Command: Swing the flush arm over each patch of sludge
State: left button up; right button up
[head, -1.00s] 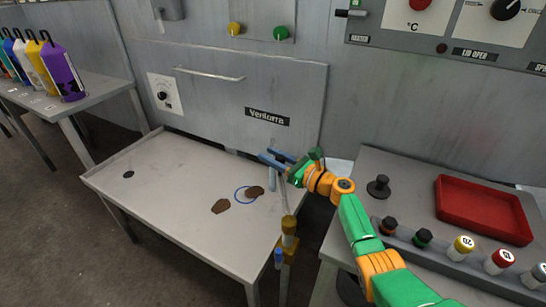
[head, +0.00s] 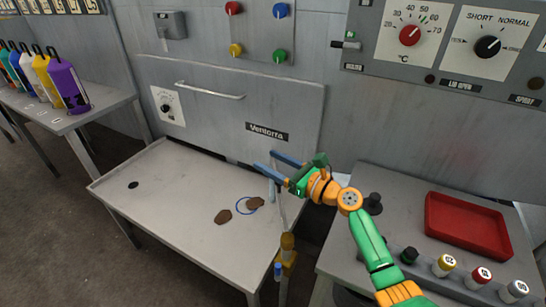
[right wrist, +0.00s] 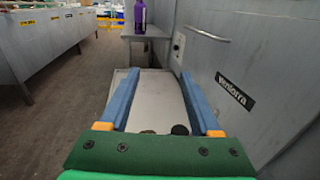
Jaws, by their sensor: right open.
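Two brown sludge patches lie on the pale grey sink table: a left one (head: 223,216) and a right one (head: 256,203). A blue ring (head: 240,206) is marked on the surface, partly overlapping the right patch. The flush arm's brass post (head: 287,246) stands at the table's right edge, with a thin grey pipe (head: 272,190) above it. My right gripper (head: 266,161) is open and empty, above the table's back right part near the pipe. Its blue fingers also show in the right wrist view (right wrist: 160,74). My left gripper is out of view.
The sink table (head: 165,215) has a dark drain hole (head: 133,184). A steel machine wall (head: 220,115) stands behind it. Several coloured bottles (head: 68,86) stand on the left table.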

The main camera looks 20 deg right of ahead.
pick_arm(q)
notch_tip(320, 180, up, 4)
jog(key=p, duration=0.2)
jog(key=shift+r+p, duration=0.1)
jog(key=shift+p, duration=0.25)
pick_arm(e)
jog(key=s+a+r, duration=0.3)
jog(key=s+r, duration=0.1)
jog(key=s, duration=0.4)
jog(key=shift+s+a, duration=0.2)
jog(key=shift+a, duration=0.05)
